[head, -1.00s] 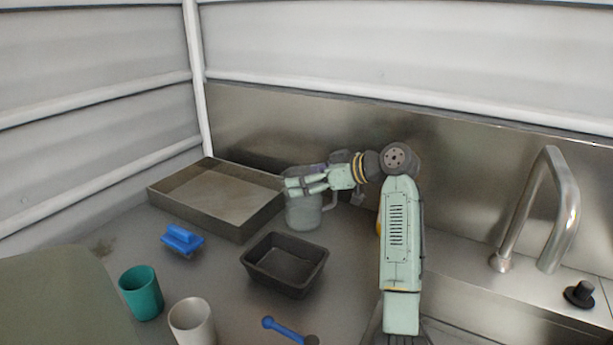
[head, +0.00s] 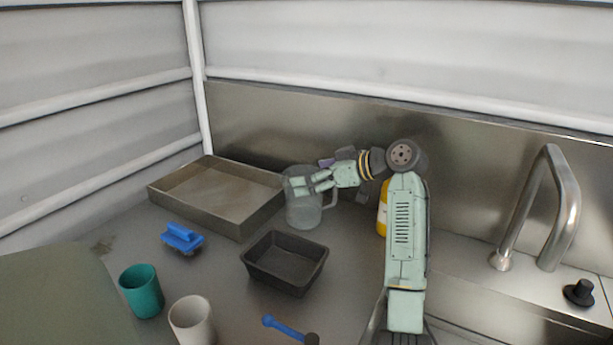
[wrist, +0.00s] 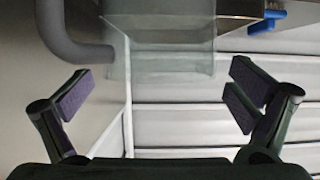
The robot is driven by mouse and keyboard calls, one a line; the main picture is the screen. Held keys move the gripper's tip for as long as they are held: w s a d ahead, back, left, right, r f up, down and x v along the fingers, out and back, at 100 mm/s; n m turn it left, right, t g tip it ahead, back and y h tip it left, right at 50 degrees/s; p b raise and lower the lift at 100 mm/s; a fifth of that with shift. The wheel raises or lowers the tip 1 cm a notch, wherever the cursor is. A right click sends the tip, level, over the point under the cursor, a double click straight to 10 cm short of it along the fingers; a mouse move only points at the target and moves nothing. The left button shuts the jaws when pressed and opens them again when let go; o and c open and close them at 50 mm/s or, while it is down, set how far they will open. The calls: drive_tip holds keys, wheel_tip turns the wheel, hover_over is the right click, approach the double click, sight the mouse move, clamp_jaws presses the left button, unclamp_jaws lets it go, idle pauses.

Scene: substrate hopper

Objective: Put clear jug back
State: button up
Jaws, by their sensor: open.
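The clear jug (head: 304,212) stands upright on the steel counter, just right of the metal tray, its handle toward the right. In the head view my gripper (head: 303,184) is at the jug's upper part and partly covers it. In the wrist view my gripper (wrist: 160,95) is open, its two dark fingers spread wide. The jug (wrist: 160,60) shows in the wrist view beyond the fingertips, with its grey handle at the left. Nothing is held between the fingers.
A steel tray (head: 167,192) lies left of the jug, and a black bin (head: 272,279) in front. A yellow bottle (head: 382,208) is partly hidden behind my arm. A tap (head: 565,205) is at right.

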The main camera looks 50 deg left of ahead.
drive_tip(key=v, duration=1)
drive_tip(key=shift+d, duration=0.3)
drive_tip(key=shift+w+r, duration=0.1)
drive_tip(key=shift+r, duration=0.15)
